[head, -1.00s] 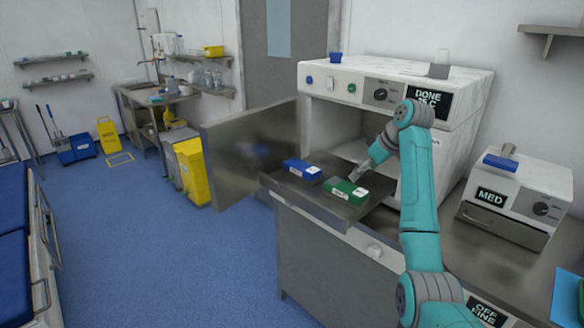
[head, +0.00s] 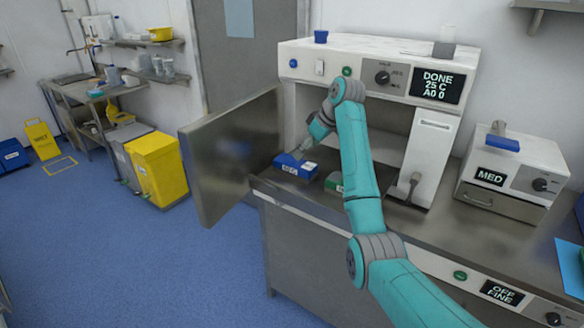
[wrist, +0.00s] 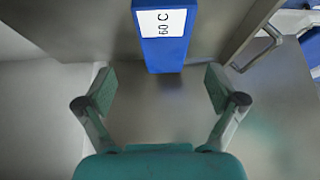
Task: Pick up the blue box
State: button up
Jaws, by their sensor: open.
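The blue box (head: 296,165) lies on the metal tray in front of the open white machine in the head view. In the wrist view the blue box (wrist: 165,50) shows at the top centre with a white label reading "60 C". My gripper (wrist: 158,88) is open and empty, its two fingers spread wide and the box's near end just beyond the space between them.
The machine's metal door (head: 232,155) stands open at the left. The white machine (head: 428,140) rises behind. A smaller device (head: 515,180) stands on the counter at the right.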

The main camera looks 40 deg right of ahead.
aim_at(296, 162)
jog(key=shift+x, duration=1.2)
jog(key=x, duration=0.4)
jog(key=shift+a+r, duration=0.1)
jog(key=shift+a, duration=0.2)
jog(key=shift+w+f, duration=0.2)
jog(key=shift+f, duration=0.3)
jog(key=shift+a, duration=0.1)
jog(key=c, duration=1.5)
